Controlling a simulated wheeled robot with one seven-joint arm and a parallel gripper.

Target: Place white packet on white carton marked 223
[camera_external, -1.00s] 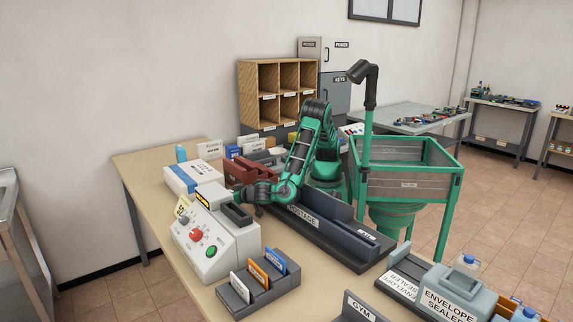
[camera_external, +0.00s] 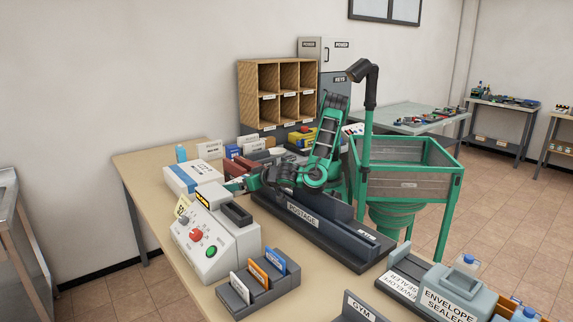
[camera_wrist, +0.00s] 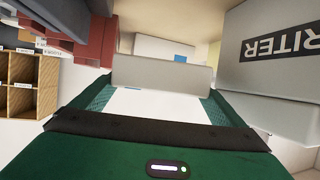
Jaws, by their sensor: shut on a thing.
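My gripper (camera_external: 243,184) is low over the table's left part, just right of a white carton (camera_external: 194,178) with a blue band. No number can be read on the carton. In the wrist view my gripper (camera_wrist: 162,88) has its green fingers against both ends of a pale, flat-faced packet (camera_wrist: 162,73). A white surface with a blue patch (camera_wrist: 180,58) shows beyond it, probably the carton. In the external view the packet is small and mostly hidden by my gripper.
A white control box (camera_external: 213,240) with red and green buttons stands in front of my gripper. Dark red bins (camera_external: 238,172) are behind it. The dark postage unit (camera_external: 320,225) lies to the right. A grey machine lettered "RITER" (camera_wrist: 272,45) is close on the wrist view's right.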

